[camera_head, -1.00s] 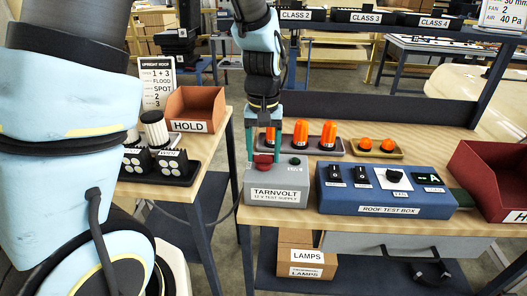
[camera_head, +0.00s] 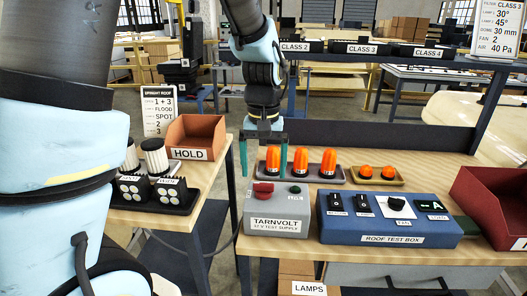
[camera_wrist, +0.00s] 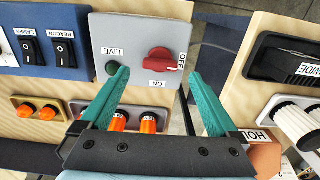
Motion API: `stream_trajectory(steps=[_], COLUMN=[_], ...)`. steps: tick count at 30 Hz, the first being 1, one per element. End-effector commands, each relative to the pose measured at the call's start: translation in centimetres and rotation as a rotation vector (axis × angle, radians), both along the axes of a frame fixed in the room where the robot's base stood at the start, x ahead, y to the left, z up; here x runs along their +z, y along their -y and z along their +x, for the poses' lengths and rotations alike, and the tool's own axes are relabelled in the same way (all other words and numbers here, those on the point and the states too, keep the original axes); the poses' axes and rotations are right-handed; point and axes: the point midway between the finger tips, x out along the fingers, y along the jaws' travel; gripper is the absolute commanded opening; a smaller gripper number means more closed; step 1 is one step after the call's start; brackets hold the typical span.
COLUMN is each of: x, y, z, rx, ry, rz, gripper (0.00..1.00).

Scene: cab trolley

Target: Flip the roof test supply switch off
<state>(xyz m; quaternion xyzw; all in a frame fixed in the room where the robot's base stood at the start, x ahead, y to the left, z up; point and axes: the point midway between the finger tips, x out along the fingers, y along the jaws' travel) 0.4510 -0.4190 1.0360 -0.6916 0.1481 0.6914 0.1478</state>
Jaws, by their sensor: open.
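The grey Tarnvolt test supply box (camera_head: 275,210) stands on the bench, left of the roof test box. Its red rotary switch (camera_wrist: 158,63) shows in the wrist view, with the OFF label on its right and the ON label below. The knob's white mark lies on the side toward OFF. The small round LIVE lamp (camera_wrist: 112,68) is dark green and looks unlit. My gripper (camera_head: 264,170) is open and empty above the box. Its teal fingers are apart, one on either side of the switch in the wrist view, and appear clear of it.
The blue roof test box (camera_head: 385,219) stands close on the right. Orange beacons (camera_head: 300,162) in a tray stand behind the supply. A HOLD bin (camera_head: 197,135) and black lamps (camera_head: 150,190) are on the left table. A red bin (camera_head: 490,195) is at far right.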

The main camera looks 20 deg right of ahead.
Motion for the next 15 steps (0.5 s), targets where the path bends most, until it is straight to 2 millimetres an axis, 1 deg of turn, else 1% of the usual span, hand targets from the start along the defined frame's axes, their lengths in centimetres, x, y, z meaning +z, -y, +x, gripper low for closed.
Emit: stream_trajectory(steps=[3,7,12,15], x=[2.4,4.6,6.4,6.8], y=[0.1,0.0,0.0,0.0], z=[0.1,0.0,0.0,0.0], rx=[0.001,0.001,0.001,0.001], ry=[0.005,0.004,0.001,0.001], rz=[-0.006,-0.004,-0.002,0.0], gripper=[0.96,0.96,0.96,0.96])
